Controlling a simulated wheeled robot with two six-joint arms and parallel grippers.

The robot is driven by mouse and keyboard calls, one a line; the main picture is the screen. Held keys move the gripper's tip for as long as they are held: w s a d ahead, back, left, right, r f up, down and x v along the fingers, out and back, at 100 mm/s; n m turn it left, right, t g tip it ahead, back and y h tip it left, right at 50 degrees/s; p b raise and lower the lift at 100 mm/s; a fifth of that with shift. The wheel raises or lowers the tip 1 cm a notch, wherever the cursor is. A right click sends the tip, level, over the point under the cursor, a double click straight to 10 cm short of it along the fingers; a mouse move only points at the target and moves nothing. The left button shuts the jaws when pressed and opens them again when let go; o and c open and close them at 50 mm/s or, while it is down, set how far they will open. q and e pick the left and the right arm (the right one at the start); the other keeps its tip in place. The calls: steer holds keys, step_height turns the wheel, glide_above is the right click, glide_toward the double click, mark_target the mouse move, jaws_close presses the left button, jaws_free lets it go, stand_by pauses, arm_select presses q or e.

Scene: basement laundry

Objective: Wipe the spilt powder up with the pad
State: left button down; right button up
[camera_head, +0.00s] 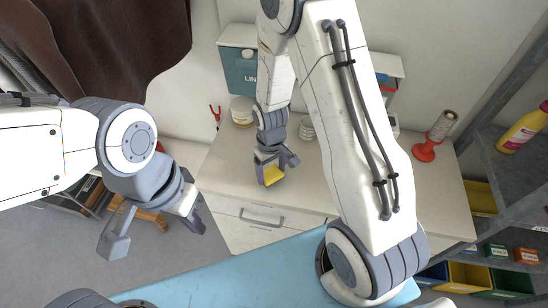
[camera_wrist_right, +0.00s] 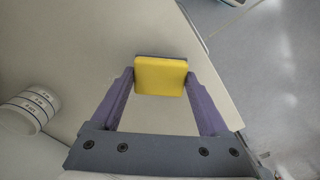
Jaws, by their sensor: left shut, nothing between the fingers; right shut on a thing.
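A yellow pad (camera_head: 272,175) is held in my right gripper (camera_head: 267,178), over the pale worktop near its front edge. In the right wrist view the pad (camera_wrist_right: 160,77) sits between the two purple fingertips, with a darker layer along its far edge. I cannot tell whether the pad touches the worktop. No spilt powder can be made out on the pale worktop (camera_head: 225,170); my right arm hides part of it. My left gripper (camera_head: 197,220) is shut and empty, over the floor left of the drawer unit.
A teal box (camera_head: 238,75), a yellowish tin (camera_head: 242,111) and a white jar (camera_head: 306,128) stand at the worktop's back. A spool on a red stand (camera_head: 432,138) is at right. Metal shelving (camera_head: 500,165) with a yellow bottle (camera_head: 522,128) borders the right side.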

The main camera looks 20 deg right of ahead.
steer(key=shift+s+r+p, duration=0.1)
steer(key=shift+r+p, duration=0.25)
steer(key=shift+r, duration=0.4)
step_height(320, 180, up, 4)
steer(key=p, duration=0.3)
